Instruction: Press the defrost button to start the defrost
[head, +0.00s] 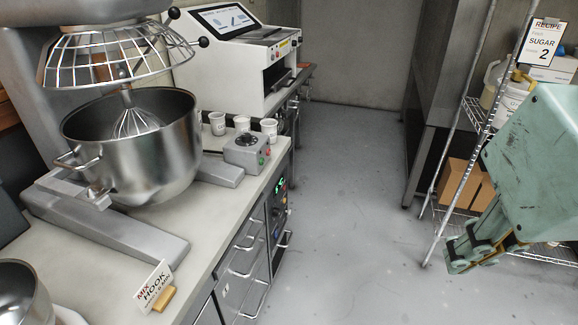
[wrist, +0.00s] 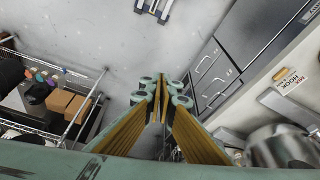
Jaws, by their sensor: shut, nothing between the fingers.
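A dark control panel (head: 278,205) with a lit green display is set in the front of the counter, at the middle of the head view. Small round controls show below the display. I cannot read any label, so I cannot tell which control is the defrost button. My gripper (head: 466,254) is at the right of the head view, over the aisle and well apart from the panel. In the wrist view my gripper (wrist: 162,88) points away from the camera with its fingers together and nothing between them. The panel's face is not clear in the wrist view.
A grey box (head: 246,152) with a knob and coloured buttons stands on the counter beside the mixer bowl (head: 135,150). White cups (head: 242,123) stand behind it. Drawer handles (head: 247,262) stick out below. A wire shelf (head: 457,185) stands right. The floor (head: 345,200) between is clear.

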